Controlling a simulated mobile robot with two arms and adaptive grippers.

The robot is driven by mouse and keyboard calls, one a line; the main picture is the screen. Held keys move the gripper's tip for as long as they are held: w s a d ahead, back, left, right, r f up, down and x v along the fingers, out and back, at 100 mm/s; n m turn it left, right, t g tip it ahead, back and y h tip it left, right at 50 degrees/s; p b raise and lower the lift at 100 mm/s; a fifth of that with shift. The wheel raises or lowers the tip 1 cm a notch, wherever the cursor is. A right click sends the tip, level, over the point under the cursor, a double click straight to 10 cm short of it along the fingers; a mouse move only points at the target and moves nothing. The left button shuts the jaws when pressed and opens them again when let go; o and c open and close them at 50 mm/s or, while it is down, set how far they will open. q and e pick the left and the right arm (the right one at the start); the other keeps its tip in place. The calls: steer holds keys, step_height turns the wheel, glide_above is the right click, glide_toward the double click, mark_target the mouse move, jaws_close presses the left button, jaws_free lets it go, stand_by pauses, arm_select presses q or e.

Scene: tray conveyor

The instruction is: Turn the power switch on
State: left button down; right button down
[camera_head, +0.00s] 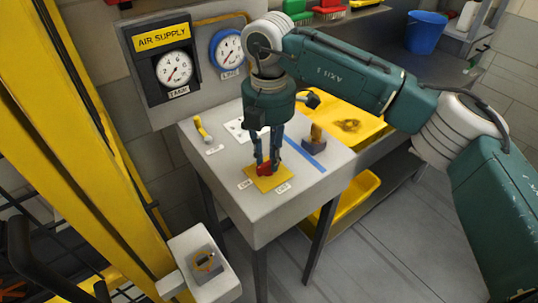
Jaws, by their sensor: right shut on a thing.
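The power switch is a red knob (264,169) on a yellow plate (272,181) on top of the pale control box. Small white labels lie on both sides of the plate; their print is too small to read surely. My right gripper (267,164) points down from above and is shut on the red knob. Its fingers hide part of the knob, so I cannot tell its exact angle. My left gripper is not in view.
A yellow lever (202,129) and a brown-grey handle (316,139) stand on the same box (231,197). Behind are the air supply gauge (174,68) and a blue-rimmed gauge (227,48). A yellow post (93,130) rises at left.

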steer(key=shift+r, duration=0.1)
steer(key=c, duration=1.5)
jaws_free()
steer(key=shift+c, duration=0.2)
step_height(320, 180, up, 12)
